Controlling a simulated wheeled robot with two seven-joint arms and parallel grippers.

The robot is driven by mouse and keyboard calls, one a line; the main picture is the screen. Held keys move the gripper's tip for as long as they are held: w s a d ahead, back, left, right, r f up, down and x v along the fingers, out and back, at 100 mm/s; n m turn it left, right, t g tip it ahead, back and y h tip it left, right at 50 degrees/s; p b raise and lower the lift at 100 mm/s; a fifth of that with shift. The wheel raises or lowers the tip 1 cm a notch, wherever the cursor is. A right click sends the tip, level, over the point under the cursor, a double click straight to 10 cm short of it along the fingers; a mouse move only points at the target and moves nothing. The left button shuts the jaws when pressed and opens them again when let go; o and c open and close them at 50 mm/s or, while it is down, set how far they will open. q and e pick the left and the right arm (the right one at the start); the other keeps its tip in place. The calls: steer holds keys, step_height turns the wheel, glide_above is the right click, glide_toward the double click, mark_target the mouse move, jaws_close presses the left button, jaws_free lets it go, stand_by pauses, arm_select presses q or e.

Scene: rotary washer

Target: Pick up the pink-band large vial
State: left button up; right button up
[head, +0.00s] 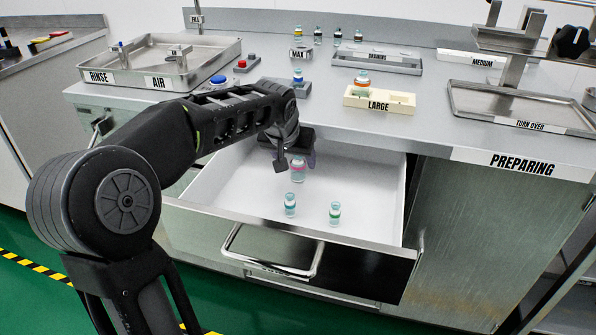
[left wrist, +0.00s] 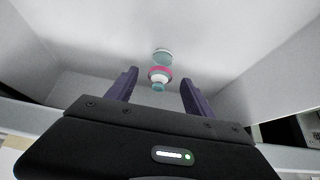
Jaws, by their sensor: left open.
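The pink-band large vial (head: 298,170) stands in the open white drawer, toward its back. My left gripper (head: 292,163) is above and around its top in the head view, and partly hides it. In the left wrist view the pink-band vial (left wrist: 160,75) shows between and beyond the two open fingers of the left gripper (left wrist: 160,88), with a gap on each side. I cannot tell whether the fingers reach down beside it. My right gripper is not in view.
Two smaller green-band vials, one left (head: 290,205) and one right (head: 335,213), stand nearer the front of the drawer (head: 370,190). Its side walls enclose the space. On the counter above are the LARGE rack (head: 380,100), the RINSE/AIR tray (head: 160,75) and the TURN OVER tray (head: 530,108).

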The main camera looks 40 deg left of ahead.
mark_target(297, 163)
arm_select(q)
steer(key=x, duration=0.3)
steer(key=shift+w+a+f+b, duration=0.1)
steer(key=shift+w+b, duration=0.05)
steer(key=shift+b, duration=0.15)
steer(key=shift+c, duration=0.5)
jaws_close()
